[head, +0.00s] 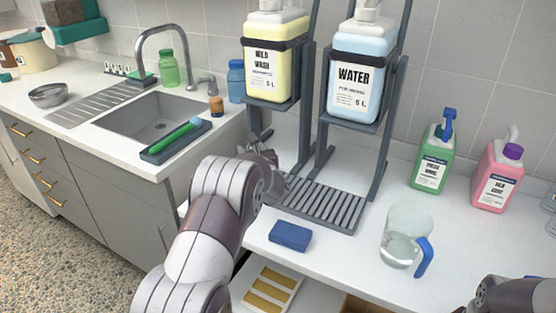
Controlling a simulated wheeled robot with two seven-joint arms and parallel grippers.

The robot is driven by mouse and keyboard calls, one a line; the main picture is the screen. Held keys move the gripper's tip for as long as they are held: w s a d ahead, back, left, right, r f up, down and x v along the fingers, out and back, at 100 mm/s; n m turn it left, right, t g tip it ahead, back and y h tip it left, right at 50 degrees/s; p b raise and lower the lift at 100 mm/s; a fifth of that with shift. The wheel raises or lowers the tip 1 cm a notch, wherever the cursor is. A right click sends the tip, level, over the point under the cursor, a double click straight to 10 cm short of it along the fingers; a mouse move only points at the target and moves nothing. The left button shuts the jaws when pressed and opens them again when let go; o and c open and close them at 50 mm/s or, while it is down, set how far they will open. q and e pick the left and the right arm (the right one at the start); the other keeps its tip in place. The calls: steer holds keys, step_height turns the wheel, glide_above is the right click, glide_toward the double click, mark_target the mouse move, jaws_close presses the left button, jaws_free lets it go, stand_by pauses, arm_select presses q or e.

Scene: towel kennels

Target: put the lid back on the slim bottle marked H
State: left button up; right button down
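I cannot make out a slim bottle marked H or a loose lid in the head view. My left gripper (264,158) is at the counter beside the left dispenser stand, left of its slatted drip tray. The gripper is small and partly hidden by my own wrist, so its opening and anything between its fingers cannot be told. Part of my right arm shows at the lower right corner; its gripper is out of view.
Yellow (271,60) and blue "WATER" (359,77) containers sit on stands above the drip tray (318,203). A blue sponge (290,236), a clear jug (402,240), green (433,158) and pink (497,176) containers occupy the right counter. Clear vessels are cut off at the right edge.

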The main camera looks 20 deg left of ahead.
arm_select(q)
steer(key=c, duration=0.6)
steer(key=shift+o, duration=0.2)
